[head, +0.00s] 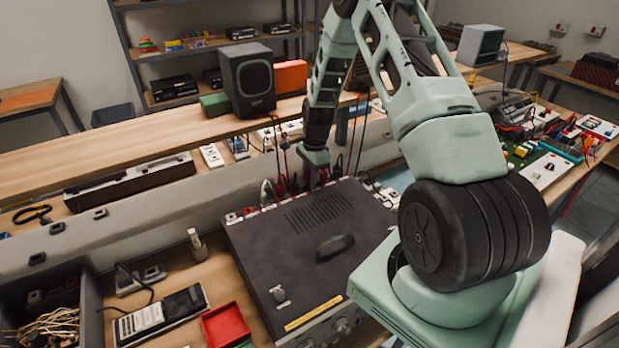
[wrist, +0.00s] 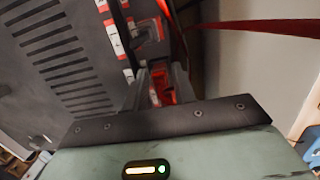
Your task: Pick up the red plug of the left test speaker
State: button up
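The dark left speaker (head: 248,78) stands on the raised shelf behind the bench. Red and black leads (head: 276,150) hang below it to the rear of a large dark bench instrument (head: 318,232). My gripper (head: 318,178) points down at that rear edge, among the leads; its fingertips are hidden in the head view. In the wrist view, a red plug-like part (wrist: 162,86) shows between my narrow fingers (wrist: 163,80), close to red and white terminals (wrist: 152,30). I cannot tell whether the fingers touch it, or which lead it belongs to.
A thick red cable (wrist: 260,27) crosses the wrist view at right. An orange box (head: 291,76) is beside the left speaker. A red tray (head: 225,325) and a handheld meter (head: 160,316) lie in front.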

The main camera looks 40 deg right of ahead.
jog(key=shift+f, duration=0.3)
grip_shut()
jog(key=shift+r, duration=0.15)
